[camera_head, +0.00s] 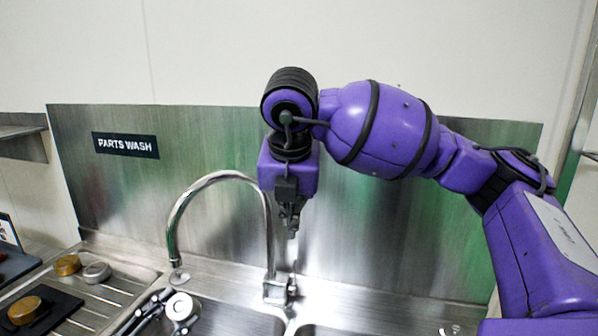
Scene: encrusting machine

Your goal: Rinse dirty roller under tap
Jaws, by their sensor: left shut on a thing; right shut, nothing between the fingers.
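A pale, round-ended roller (180,307) is at the bottom of the view over the sink, held by my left gripper (164,312), which is shut on it. The gripper covers part of the roller, so I cannot tell how dirty it is. The curved metal tap (217,177) stands behind, its spout end above the roller and apart from it. I see no clear water stream. My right gripper (291,231) is shut and empty, pointing down beside the tap's neck, above the tap's lever (294,270) and apart from it.
On the ribbed drainboard (120,287) at left are a gold part (67,265), a grey part (97,271) and another gold part (24,309) on a dark mat. A metal splashback (400,220) with a "PARTS WASH" sign (125,145) closes the back.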

